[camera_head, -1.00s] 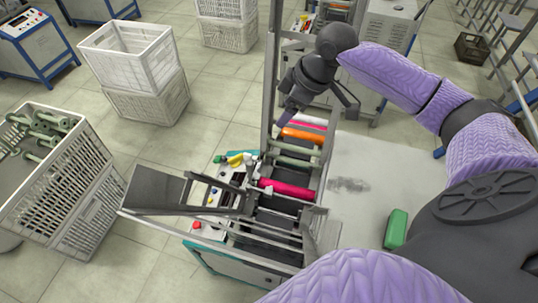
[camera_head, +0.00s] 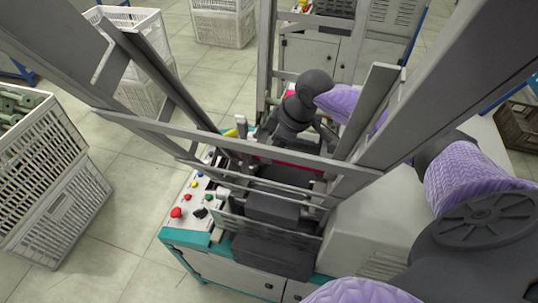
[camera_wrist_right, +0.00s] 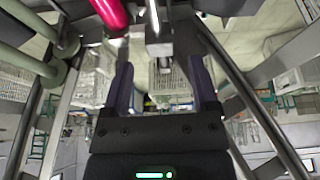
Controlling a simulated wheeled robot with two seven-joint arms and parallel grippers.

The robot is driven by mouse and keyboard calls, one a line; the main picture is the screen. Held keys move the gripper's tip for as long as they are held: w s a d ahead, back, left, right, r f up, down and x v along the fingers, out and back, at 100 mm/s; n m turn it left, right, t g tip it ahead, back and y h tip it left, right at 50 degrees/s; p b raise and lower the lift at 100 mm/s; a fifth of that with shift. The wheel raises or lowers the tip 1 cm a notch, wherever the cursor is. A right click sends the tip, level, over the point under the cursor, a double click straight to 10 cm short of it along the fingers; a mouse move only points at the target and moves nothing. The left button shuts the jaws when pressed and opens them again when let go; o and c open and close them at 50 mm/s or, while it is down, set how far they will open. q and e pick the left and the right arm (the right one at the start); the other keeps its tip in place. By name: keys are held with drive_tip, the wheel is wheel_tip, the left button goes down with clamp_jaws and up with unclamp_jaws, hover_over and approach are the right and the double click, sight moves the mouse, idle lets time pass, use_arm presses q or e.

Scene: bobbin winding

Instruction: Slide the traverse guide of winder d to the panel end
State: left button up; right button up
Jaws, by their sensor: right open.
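The winder (camera_head: 285,205) stands in front of me, with its control panel (camera_head: 195,195) along its left side. A pink roll (camera_head: 290,163) lies across it, partly hidden by frame bars; its end also shows in the right wrist view (camera_wrist_right: 110,12). My right gripper (camera_head: 264,137) is over the machine near the pink roll. In the right wrist view its fingers (camera_wrist_right: 163,78) are apart, with nothing visibly clamped. A metal block with a short stem (camera_wrist_right: 158,46), possibly the traverse guide, shows just beyond and between the fingertips; contact cannot be told. My left gripper is out of view.
Grey frame bars (camera_head: 235,143) cross in front of the winder and rise on both sides of my right arm. White crates (camera_head: 50,190) stand at the left. Open floor (camera_head: 120,210) lies between crates and winder. Another machine (camera_head: 345,60) stands behind.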

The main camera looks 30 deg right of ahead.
drive_tip(key=x, duration=0.3)
drive_tip(key=shift+a+f+b, duration=0.1)
drive_tip(key=shift+f+b, duration=0.15)
drive_tip(key=shift+b, duration=0.1)
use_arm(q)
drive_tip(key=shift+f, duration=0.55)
use_arm(e)
drive_tip(key=shift+c, duration=0.3)
clamp_jaws()
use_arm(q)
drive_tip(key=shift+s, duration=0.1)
